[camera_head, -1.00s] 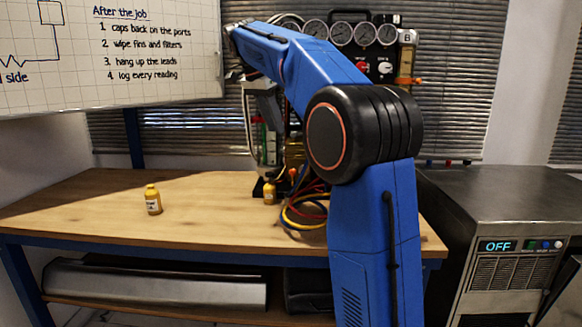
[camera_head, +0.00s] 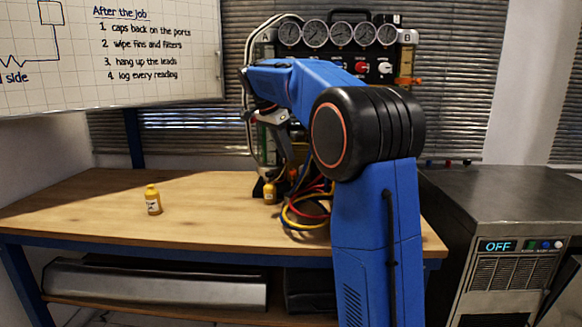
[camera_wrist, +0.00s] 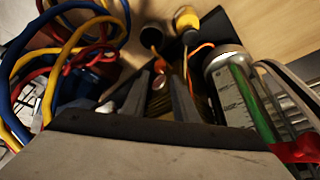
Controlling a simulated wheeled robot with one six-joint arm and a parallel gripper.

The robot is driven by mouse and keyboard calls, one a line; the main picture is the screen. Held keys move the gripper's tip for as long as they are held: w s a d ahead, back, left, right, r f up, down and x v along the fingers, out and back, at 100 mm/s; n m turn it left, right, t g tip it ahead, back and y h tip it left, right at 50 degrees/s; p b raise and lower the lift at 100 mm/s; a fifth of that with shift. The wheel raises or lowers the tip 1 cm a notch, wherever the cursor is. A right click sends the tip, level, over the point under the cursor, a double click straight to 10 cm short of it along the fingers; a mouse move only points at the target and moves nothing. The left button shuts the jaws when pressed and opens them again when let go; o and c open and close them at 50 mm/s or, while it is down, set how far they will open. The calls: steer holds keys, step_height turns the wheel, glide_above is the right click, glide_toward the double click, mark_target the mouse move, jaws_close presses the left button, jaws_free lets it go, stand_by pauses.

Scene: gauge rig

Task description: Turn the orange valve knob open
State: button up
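My gripper (camera_wrist: 161,85) points down toward the bench, with its two dark fingers apart in the wrist view. A small round orange-red end (camera_wrist: 159,82), which looks like the valve knob, shows between the fingers. I cannot tell whether they touch it. In the head view, my gripper (camera_head: 287,160) is dark and partly hidden by my arm, beside the hoses. A small orange spot (camera_head: 293,173) shows by its tips. The valve body is mostly hidden.
Yellow, red and blue hoses (camera_head: 303,212) coil close by. A graduated tube with green in it (camera_wrist: 238,85) stands right of the fingers in the wrist view. A yellow bottle (camera_head: 270,192) stands near the gripper; another bottle (camera_head: 153,200) stands left.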

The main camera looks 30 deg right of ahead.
mark_target(293, 170)
steer(key=shift+x, duration=3.1)
jaws_close()
